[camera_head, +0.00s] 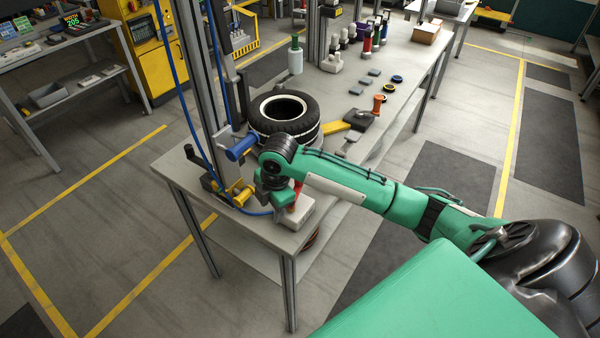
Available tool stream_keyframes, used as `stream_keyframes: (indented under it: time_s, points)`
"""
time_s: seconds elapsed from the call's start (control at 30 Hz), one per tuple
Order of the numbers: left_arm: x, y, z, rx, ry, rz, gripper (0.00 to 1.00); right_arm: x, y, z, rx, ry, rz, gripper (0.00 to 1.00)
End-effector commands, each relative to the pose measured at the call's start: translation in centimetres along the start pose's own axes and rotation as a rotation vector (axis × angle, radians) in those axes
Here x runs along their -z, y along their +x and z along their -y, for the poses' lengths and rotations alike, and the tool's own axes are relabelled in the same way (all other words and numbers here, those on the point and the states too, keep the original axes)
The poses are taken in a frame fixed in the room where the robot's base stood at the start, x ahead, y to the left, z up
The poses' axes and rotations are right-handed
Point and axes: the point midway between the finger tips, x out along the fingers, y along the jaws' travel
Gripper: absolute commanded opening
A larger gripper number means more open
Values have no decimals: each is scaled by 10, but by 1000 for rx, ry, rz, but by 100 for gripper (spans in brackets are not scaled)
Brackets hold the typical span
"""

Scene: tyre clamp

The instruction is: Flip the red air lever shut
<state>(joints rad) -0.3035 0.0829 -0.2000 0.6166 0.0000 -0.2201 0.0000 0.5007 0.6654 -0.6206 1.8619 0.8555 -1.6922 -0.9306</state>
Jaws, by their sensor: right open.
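The red air lever (297,192) shows as a small red piece standing up from a pale valve block (297,216) at the near corner of the workbench. It is partly hidden behind my right gripper and wrist, so I cannot tell its exact angle. My right gripper (272,198) is open and points down, just left of the lever. I cannot tell whether it touches the lever. A blue hose runs along the bench to the block. My left gripper is not in view.
A black tyre (309,126) lies on the workbench (184,175) behind my wrist. A clamp post with a blue cylinder (241,148) and a yellow bracket (240,196) stands left of my gripper. Tools and small parts lie farther back on the bench.

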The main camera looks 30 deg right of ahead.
Motion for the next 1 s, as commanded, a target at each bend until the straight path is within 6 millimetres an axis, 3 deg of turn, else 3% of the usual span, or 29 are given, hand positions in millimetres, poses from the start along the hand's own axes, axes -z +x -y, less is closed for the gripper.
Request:
stream_keyframes:
  time_s: [0.1,0.3,0.53,0.63,0.77,1.0]
  points:
    - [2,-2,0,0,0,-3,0,-29,-39,-24,27,-106,43,46]
    - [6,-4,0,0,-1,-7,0,-71,-101,-47,86,-250,77,46]
    - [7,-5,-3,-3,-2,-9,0,-98,-145,-56,126,-330,81,46]
    - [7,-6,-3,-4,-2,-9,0,-102,-148,-56,134,-340,79,46]
    - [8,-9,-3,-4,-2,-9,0,-103,-138,-54,135,-341,78,46]
    - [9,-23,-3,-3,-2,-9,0,-108,-93,-48,138,-340,78,46]
